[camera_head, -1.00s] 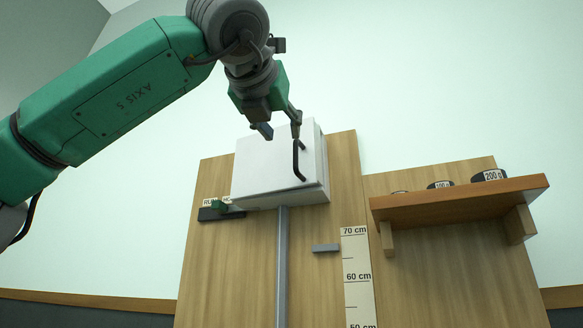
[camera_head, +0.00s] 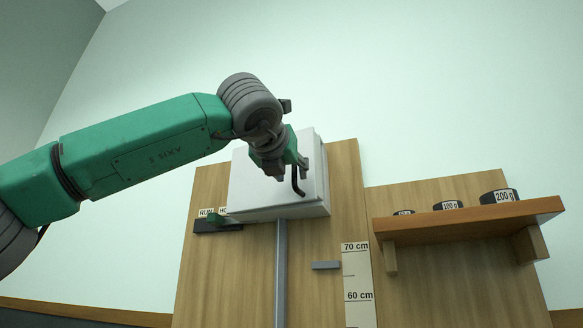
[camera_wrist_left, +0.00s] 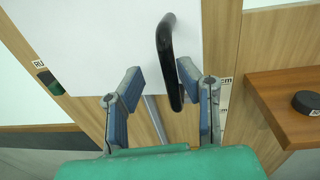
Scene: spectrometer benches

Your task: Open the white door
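The white door (camera_head: 247,190) is the front of a white box on the wooden board, and it looks shut. It fills the upper left of the left wrist view (camera_wrist_left: 105,45). Its black bar handle (camera_head: 297,184) is at the right side of the door. My left gripper (camera_head: 288,172) is in front of the door at the handle and partly hides it. In the left wrist view the fingers are spread, with the handle (camera_wrist_left: 166,48) between them, nearer the right finger. I cannot tell whether they touch. My right gripper is not in view.
A wooden shelf (camera_head: 470,220) with black weights juts out at the right. A dark plate with a green switch (camera_head: 215,218) is left below the box. A grey post (camera_head: 281,270) runs down from the box, beside a small grey block (camera_head: 325,265) and a height scale (camera_head: 357,285).

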